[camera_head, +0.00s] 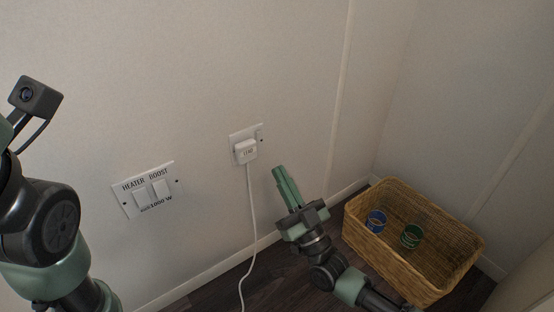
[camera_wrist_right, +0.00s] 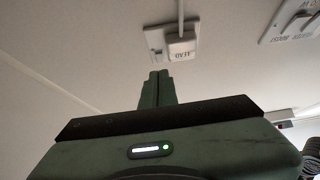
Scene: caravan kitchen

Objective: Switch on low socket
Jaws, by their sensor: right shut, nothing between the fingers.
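The low socket (camera_head: 261,133) is a white plate on the wall with a white plug labelled LEAD (camera_head: 245,152) in it. A small switch appears to sit at the plate's right side in the head view, too small to read its position. My right gripper (camera_head: 279,170) is shut and empty, a little right of and below the socket, apart from it. In the right wrist view the closed fingers (camera_wrist_right: 159,73) point toward the socket plate (camera_wrist_right: 154,38), and the plug (camera_wrist_right: 181,48) shows upside down. My left arm is at the left edge; its gripper is not visible.
A white cable (camera_head: 252,220) hangs from the plug to the dark floor. A heater boost double switch plate (camera_head: 148,189) is on the wall to the left. A wicker basket (camera_head: 385,257) with a blue roll (camera_head: 376,221) and a green roll (camera_head: 411,236) stands at right.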

